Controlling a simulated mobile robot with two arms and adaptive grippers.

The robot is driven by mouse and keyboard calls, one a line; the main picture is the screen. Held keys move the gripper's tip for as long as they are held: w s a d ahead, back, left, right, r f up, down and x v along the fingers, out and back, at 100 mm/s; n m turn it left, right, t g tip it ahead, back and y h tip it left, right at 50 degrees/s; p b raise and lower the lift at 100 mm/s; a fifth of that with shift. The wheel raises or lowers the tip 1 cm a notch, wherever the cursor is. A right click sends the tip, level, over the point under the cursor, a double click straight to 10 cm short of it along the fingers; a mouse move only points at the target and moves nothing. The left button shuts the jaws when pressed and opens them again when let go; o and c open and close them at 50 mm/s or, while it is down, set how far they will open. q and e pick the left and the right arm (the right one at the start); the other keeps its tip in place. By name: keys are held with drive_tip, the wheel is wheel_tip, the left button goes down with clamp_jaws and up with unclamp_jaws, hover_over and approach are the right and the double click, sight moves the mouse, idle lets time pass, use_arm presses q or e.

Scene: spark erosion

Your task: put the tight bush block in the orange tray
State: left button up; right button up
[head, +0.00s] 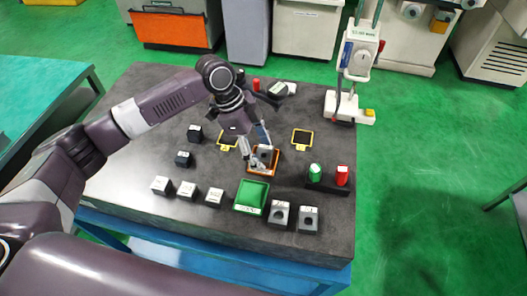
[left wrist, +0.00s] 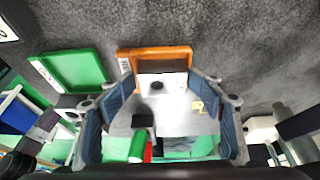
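A grey block with a dark hole (head: 265,152), its label too small to read, is at the orange tray (head: 264,171) in the middle of the table. My left gripper (head: 258,150) points down there with a finger on either side of the block. In the left wrist view the block (left wrist: 172,122) fills the space between the blue finger pads, and the orange tray (left wrist: 180,52) shows just beyond the fingertips. Whether the block touches the tray floor is hidden. Two similar grey blocks with holes (head: 279,213) (head: 307,219) stand at the front edge. My right gripper is out of view.
A green tray (head: 251,196) lies close in front of the orange one. Green and red cylinders (head: 315,172) (head: 342,175) stand in a dark holder to the right. Several small blocks line the left front. A white device (head: 345,105) stands at the back right corner.

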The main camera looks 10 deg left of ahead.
use_arm(q)
drive_tip(key=b+v, duration=0.2)
drive_tip(key=v, duration=1)
drive_tip(key=shift+r, duration=0.45)
drive_tip(key=shift+w, duration=0.1)
